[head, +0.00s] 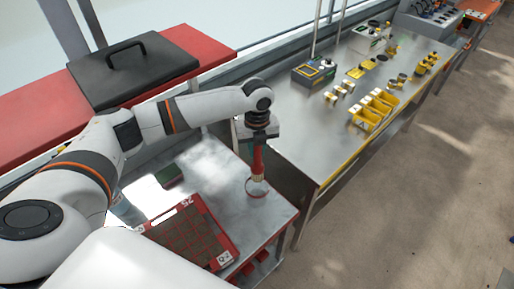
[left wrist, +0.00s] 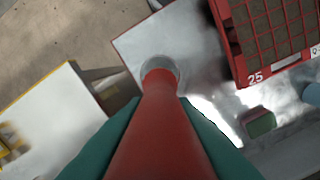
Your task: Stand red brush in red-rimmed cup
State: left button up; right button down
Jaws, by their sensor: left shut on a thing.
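My left gripper (head: 257,142) is shut on the red brush (head: 257,161) over the right part of the near table. The brush hangs upright, its yellowish bristles pointing down. Directly below is the red-rimmed cup (head: 257,190); the bristle end overlaps its mouth in the head view. In the left wrist view the brush (left wrist: 160,130) runs away between the teal fingers (left wrist: 160,150), its far end in line with the round cup (left wrist: 159,64). The brush hides part of the cup, so I cannot tell whether the tip is inside. My right gripper is not in view.
A red tray (head: 228,244) with a dark grid, marked 25, lies left of the cup. A green block (head: 169,175) lies behind the tray. A second metal table (head: 310,150) with yellow bins (head: 366,119) stands to the right, across a gap.

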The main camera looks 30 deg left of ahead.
aim_at(257, 168)
pick_arm(q)
jog(key=shift+f+b, duration=1.3)
jog(key=shift+f, duration=0.1)
jog(key=shift+f+b, duration=1.2)
jog(key=shift+f, duration=2.2)
jog(key=o, duration=1.1)
jog(key=shift+c, duration=0.2)
jog(key=shift+r, duration=0.1)
notch_tip(257, 168, up, 12)
jog(key=b, duration=0.1)
jog(key=shift+b, duration=0.4)
jog(key=shift+s+d+f, duration=0.1)
jog(key=shift+f, duration=0.1)
